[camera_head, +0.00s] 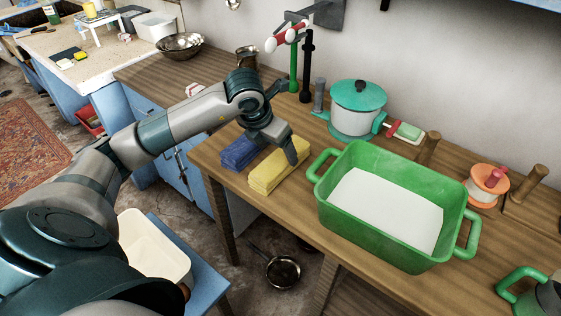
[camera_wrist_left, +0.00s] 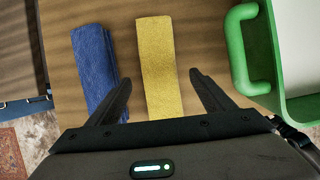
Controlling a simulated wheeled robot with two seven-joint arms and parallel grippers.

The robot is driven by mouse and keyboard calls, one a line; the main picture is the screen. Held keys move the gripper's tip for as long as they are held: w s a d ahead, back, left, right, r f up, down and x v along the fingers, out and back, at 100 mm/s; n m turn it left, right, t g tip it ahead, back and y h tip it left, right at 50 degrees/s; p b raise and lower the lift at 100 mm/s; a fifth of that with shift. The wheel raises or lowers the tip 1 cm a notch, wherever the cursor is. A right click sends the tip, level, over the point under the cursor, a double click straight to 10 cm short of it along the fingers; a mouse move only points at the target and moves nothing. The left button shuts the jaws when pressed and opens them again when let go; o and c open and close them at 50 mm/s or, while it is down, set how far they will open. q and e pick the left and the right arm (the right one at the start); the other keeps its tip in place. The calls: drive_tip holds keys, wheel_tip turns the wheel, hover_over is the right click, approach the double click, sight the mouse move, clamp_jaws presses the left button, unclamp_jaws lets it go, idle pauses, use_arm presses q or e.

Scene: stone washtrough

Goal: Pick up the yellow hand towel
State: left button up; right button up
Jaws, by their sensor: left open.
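The yellow hand towel (camera_head: 276,173) lies folded in a long narrow stack on the wooden counter in the head view. In the left wrist view the yellow towel (camera_wrist_left: 159,66) runs lengthwise between the two fingers, its lower end reaching between them. My left gripper (camera_head: 278,146) is over the towel's far part, fingers pointing down. In the left wrist view the left gripper (camera_wrist_left: 160,92) is open and empty, with a finger on either side of the towel. I cannot tell the exact height above the counter. My right gripper is in neither view.
A folded blue towel (camera_head: 240,152) lies just left of the yellow one; it also shows in the left wrist view (camera_wrist_left: 96,65). A green tub (camera_head: 388,163) stands to the right, its handle near the towel. A teal-lidded pot (camera_head: 357,108) stands behind. The counter's front edge is close.

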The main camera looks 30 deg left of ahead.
sight(280, 157)
use_arm(q)
drive_tip(key=shift+w+f, duration=0.1)
drive_tip(key=shift+f, duration=0.2)
drive_tip(key=shift+f, duration=0.1)
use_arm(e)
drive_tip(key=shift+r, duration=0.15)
use_arm(q)
drive_tip(key=shift+w+f, duration=0.1)
drive_tip(key=shift+f, duration=0.1)
drive_tip(key=shift+w+f+p, duration=0.15)
drive_tip(key=shift+f+p, duration=0.2)
drive_tip(key=shift+p, duration=0.1)
drive_tip(key=p+x, duration=0.1)
drive_tip(key=x, duration=0.2)
drive_tip(key=shift+w+f, duration=0.1)
drive_tip(key=shift+f, duration=0.25)
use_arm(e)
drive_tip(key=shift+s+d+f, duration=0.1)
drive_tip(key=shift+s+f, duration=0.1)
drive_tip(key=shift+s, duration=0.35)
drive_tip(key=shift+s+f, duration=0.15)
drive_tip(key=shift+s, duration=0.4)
use_arm(q)
drive_tip(key=shift+c, duration=0.3)
drive_tip(key=c, duration=1.2)
drive_tip(key=shift+r, duration=0.1)
